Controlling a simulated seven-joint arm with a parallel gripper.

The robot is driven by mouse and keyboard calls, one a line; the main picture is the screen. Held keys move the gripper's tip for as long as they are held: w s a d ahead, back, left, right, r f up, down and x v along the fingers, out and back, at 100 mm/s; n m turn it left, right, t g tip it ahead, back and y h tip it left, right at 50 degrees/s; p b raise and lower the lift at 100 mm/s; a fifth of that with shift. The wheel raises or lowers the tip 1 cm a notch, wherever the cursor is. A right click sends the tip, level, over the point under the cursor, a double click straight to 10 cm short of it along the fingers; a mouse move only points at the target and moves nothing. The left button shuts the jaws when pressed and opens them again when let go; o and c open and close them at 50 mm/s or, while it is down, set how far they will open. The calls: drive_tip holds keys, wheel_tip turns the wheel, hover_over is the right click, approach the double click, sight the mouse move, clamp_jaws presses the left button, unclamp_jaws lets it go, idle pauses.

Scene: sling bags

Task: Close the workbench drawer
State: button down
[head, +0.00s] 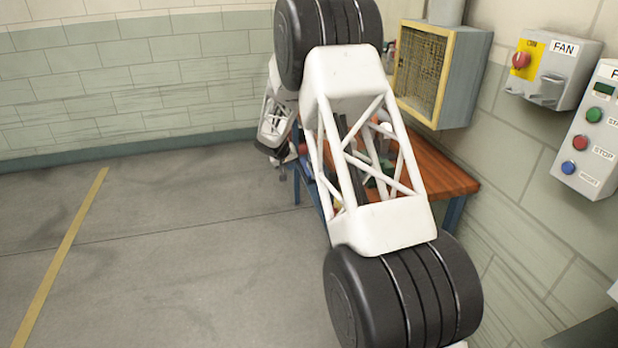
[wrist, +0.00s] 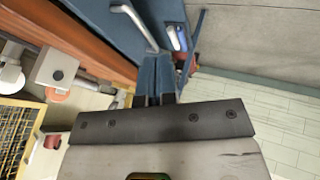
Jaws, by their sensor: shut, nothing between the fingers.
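The wooden-topped workbench (head: 445,172) stands against the right wall in the head view, mostly hidden behind my arm. In the wrist view its blue front (wrist: 98,17) shows beside the wooden top edge, with a silver bar handle (wrist: 136,27) on it. Beyond the handle is a narrow gap with a pale blue item (wrist: 174,38) near a blue panel edge; I cannot tell how far the drawer stands out. My gripper (wrist: 154,99) is shut and empty, its tips close to the blue front; contact is unclear. In the head view my gripper (head: 281,172) is small beside the bench's left end.
A yellow-framed mesh box (head: 424,70), a FAN switch box (head: 553,70) and a button panel (head: 597,128) are on the right wall. Small items, partly hidden, are around the bench. The grey floor (head: 170,250) to the left is clear, with a yellow line.

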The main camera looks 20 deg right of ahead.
drive_tip(key=shift+w+d+f, duration=0.1)
drive_tip(key=shift+f, duration=0.1)
idle(0.4)
drive_tip(key=w+d+f, duration=0.3)
drive_tip(key=d+f, duration=0.5)
drive_tip(key=shift+w+f, duration=0.15)
drive_tip(key=shift+f, duration=0.25)
idle(0.4)
drive_tip(key=shift+d, duration=0.1)
drive_tip(key=shift+d, duration=2.2)
drive_tip(key=shift+d, duration=0.15)
